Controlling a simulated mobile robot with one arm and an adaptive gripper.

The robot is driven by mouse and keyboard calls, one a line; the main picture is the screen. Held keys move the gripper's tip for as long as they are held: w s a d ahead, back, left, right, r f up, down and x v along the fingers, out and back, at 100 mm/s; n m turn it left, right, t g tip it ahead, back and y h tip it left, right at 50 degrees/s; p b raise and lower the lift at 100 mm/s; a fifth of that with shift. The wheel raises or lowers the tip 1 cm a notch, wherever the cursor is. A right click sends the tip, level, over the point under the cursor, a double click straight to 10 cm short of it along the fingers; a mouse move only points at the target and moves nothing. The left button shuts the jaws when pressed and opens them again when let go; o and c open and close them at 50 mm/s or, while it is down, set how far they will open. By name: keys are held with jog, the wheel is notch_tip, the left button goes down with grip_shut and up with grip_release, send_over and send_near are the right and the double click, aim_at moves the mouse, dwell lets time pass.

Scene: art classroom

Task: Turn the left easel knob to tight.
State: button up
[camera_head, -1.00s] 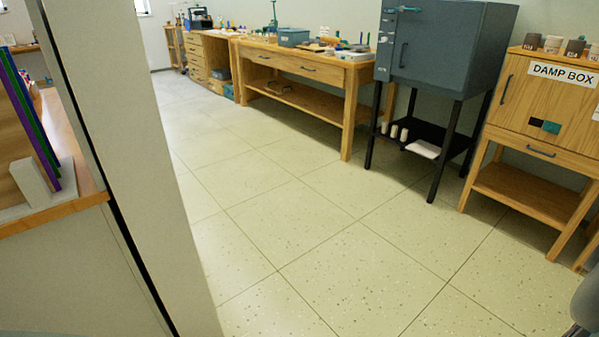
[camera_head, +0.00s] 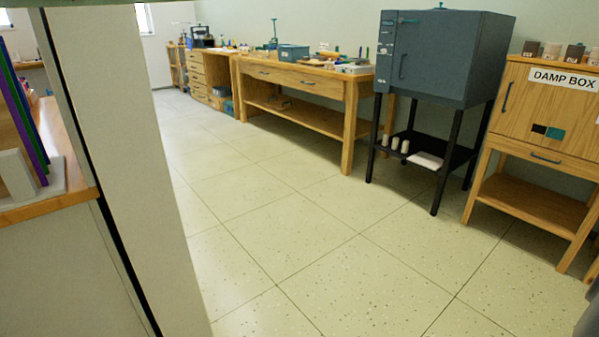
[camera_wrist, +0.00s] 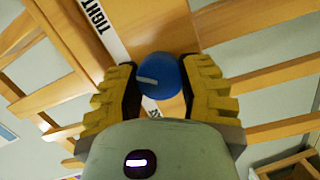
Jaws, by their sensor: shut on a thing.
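In the wrist view a round blue knob (camera_wrist: 162,78) with a pale pointer line sits on the wooden easel (camera_wrist: 150,30). My gripper (camera_wrist: 162,88) is shut on the knob, with one yellow-and-black finger on each side of it. The pointer line lies roughly crosswise, its far end toward the left finger. A white label strip (camera_wrist: 97,18) reading "TIGHT" runs along the easel's wood above and left of the knob. The head view does not show the easel knob or my gripper.
In the head view a pale upright panel (camera_head: 120,150) and a wooden-topped counter (camera_head: 50,207) stand close on the left. A workbench (camera_head: 345,92), a dark kiln (camera_head: 440,55) and a damp box cabinet (camera_head: 545,110) line the wall. The floor (camera_head: 280,240) between is clear.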

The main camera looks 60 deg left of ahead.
jog(key=shift+m+y+b, duration=0.4)
jog(key=shift+m+b, duration=1)
jog(key=shift+m, duration=0.8)
jog(key=o, duration=1.2)
jog(key=shift+r, duration=0.1)
jog(key=shift+o, duration=0.2)
